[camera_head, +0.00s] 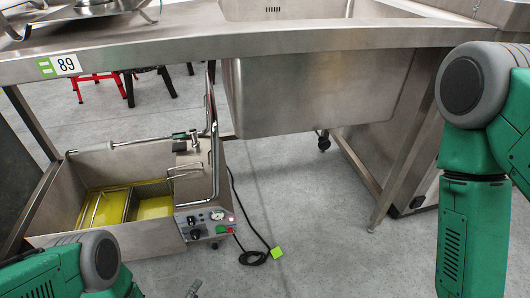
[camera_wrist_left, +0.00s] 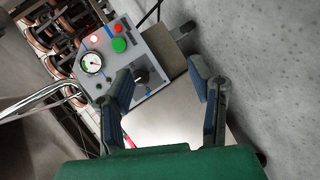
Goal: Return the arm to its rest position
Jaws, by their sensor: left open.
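My left arm (camera_head: 65,272) comes in at the bottom left of the head view, in front of the fryer. Only a small tip of my left gripper (camera_head: 193,288) shows there, at the bottom edge. In the left wrist view my left gripper (camera_wrist_left: 163,88) is open, its two fingers apart with nothing between them. My right arm (camera_head: 470,190) hangs at the right side of the head view. Its gripper is out of the picture.
A steel fryer with yellow oil stands on the floor, its control panel (camera_head: 205,222) facing me; the panel (camera_wrist_left: 112,52) is close beyond the left fingers. A sink table (camera_head: 300,42) spans above. Grey floor (camera_head: 300,235) is free; a black cable (camera_head: 245,235) lies there.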

